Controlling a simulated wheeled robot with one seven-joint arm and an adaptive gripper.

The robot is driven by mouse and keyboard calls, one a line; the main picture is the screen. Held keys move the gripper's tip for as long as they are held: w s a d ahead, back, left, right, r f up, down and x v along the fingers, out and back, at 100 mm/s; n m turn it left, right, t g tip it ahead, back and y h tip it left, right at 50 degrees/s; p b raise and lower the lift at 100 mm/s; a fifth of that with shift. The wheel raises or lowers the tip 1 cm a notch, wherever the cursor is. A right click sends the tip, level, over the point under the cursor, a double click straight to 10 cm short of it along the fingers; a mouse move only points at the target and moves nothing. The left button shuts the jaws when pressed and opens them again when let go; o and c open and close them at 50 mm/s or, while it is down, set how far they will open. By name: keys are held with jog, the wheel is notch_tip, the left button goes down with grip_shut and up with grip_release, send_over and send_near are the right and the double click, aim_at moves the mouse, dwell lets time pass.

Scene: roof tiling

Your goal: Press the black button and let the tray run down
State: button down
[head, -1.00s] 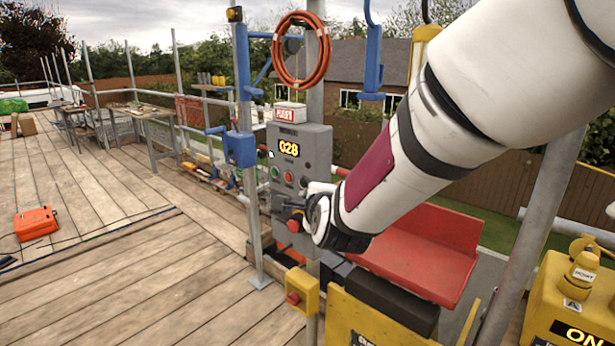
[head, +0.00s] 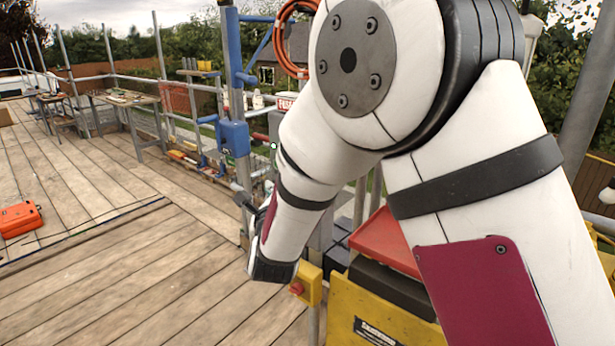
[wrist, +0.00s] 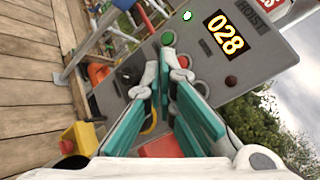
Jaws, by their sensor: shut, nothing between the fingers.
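In the wrist view, the grey hoist panel (wrist: 268,62) fills the upper right, with a lit display (wrist: 222,32) reading 028. A green button (wrist: 167,38) shows just beyond my fingertips, and a dark red lamp (wrist: 231,81) is to the right. My gripper (wrist: 166,66) is shut and empty, its teal-padded fingers pointing at the panel. I cannot tell whether it touches the panel. The black button cannot be made out clearly; my fingers cover part of the panel. In the head view, the red tray (head: 385,240) shows partly behind my arm, which hides most of the panel.
A yellow box with a red button (head: 308,286) is below my wrist. A blue winch (head: 234,138) is on a post to the left. A yellow machine (head: 375,315) stands in front of the tray. An orange case (head: 20,219) lies on the open deck at left.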

jog(key=w+d+b, duration=0.2)
jog(key=w+d, duration=0.3)
jog(key=w, duration=0.2)
jog(key=shift+d+b, duration=0.25)
jog(key=shift+b, duration=0.15)
dwell(1.3)
jog(key=shift+w+d+b, duration=0.25)
jog(key=shift+w+b, duration=0.05)
jog(key=shift+b, duration=0.15)
